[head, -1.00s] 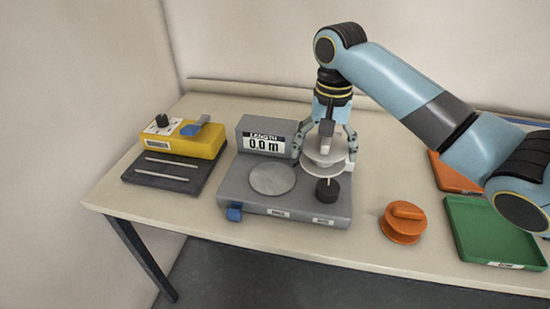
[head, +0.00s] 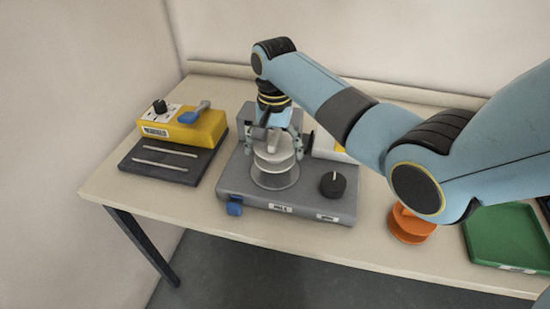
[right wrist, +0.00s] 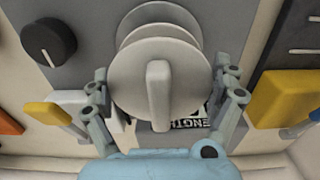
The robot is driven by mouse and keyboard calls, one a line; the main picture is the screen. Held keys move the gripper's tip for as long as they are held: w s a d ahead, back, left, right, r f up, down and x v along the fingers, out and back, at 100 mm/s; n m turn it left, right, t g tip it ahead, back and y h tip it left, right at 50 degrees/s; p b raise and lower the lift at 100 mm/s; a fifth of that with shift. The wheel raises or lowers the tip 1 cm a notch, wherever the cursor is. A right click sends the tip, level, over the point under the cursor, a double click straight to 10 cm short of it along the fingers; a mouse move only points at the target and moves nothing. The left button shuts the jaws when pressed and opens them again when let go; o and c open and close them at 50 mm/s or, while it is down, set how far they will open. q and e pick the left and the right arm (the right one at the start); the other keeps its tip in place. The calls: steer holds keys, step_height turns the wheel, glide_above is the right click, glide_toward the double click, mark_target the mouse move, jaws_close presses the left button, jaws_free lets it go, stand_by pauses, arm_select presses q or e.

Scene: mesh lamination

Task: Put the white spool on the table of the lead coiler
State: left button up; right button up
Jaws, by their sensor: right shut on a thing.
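The white spool (head: 272,157) is held upright in my right gripper (head: 277,140), over the round grey table (head: 275,182) of the lead coiler (head: 317,200). I cannot tell whether a small gap is left between spool and table. In the right wrist view the spool (right wrist: 137,72) shows its round flanges and top grip bar, with the fingers of the right gripper (right wrist: 163,88) on both sides of it. The arm hides most of the coiler's length display, part of which shows in the wrist view (right wrist: 188,124). My left gripper is not in view.
The coiler has a black knob (head: 333,185) and a blue part (head: 234,206) in front. A yellow device (head: 185,127) on a dark base stands left. An orange spool (head: 410,226), partly behind my arm, and a green tray (head: 505,237) lie right. A white device (head: 325,146) stands behind.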

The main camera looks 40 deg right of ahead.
mark_target(275, 137)
step_height(275, 137, down, 4)
steer(key=shift+s+r, duration=0.1)
steer(key=shift+r, duration=0.1)
steer(key=shift+f, duration=0.1)
steer(key=o, duration=0.9)
step_height(275, 137, up, 12)
steer(key=shift+r, duration=0.1)
